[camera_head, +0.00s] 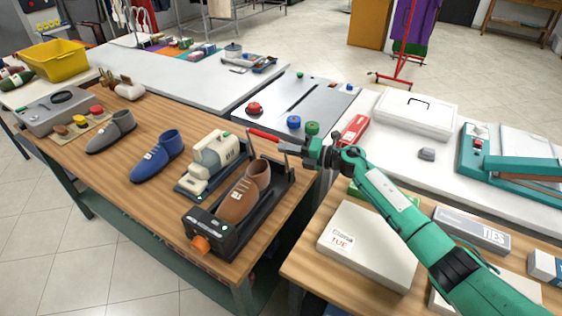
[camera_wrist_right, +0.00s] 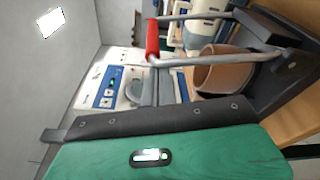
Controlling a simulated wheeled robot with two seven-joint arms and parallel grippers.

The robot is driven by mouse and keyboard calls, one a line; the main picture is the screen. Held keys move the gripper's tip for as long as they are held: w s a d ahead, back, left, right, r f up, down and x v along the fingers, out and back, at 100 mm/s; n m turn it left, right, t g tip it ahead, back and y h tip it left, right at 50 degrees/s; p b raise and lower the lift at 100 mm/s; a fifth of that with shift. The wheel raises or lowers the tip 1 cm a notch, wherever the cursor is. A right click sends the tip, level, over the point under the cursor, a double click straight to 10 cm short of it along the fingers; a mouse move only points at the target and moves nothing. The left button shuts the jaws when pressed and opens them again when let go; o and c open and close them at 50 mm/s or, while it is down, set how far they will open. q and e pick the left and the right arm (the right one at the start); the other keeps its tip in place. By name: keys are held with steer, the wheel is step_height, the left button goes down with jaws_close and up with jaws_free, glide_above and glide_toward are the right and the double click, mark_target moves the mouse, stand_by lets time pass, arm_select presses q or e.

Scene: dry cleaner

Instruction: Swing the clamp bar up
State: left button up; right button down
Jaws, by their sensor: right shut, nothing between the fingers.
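The clamp bar (camera_head: 264,134) is a metal bar with a red grip, on the black shoe stand (camera_head: 216,235). Its grip is raised above the brown shoe (camera_head: 236,204), and its metal side arms stand roughly upright. In the right wrist view the red grip (camera_wrist_right: 152,42) is at the upper middle, with the brown shoe (camera_wrist_right: 218,75) to its right. My right gripper (camera_head: 308,148) is shut and empty, close to the right end of the grip. I cannot tell whether it touches the bar. My left gripper is not in view.
A white box (camera_head: 366,245) lies on the right table, below my right arm. A panel with red, blue and green knobs (camera_head: 300,100) is behind.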

arm_select(q)
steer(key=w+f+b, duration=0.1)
steer(key=b, duration=0.1)
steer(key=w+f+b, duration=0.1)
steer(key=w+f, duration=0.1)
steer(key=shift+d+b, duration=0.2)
steer(key=shift+b, duration=0.15)
arm_select(e)
steer(key=w+d+m+y, duration=0.1)
steer(key=w+d+m, duration=0.3)
steer(key=w+m, duration=0.1)
steer(key=shift+w+d+r+m, duration=0.15)
steer(key=shift+w+r+m, duration=0.1)
steer(key=shift+w+m, duration=0.2)
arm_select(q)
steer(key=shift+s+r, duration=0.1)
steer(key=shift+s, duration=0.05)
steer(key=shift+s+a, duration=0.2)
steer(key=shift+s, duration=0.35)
arm_select(e)
steer(key=shift+d, duration=0.1)
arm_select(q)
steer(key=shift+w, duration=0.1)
arm_select(e)
steer(key=shift+d, duration=0.1)
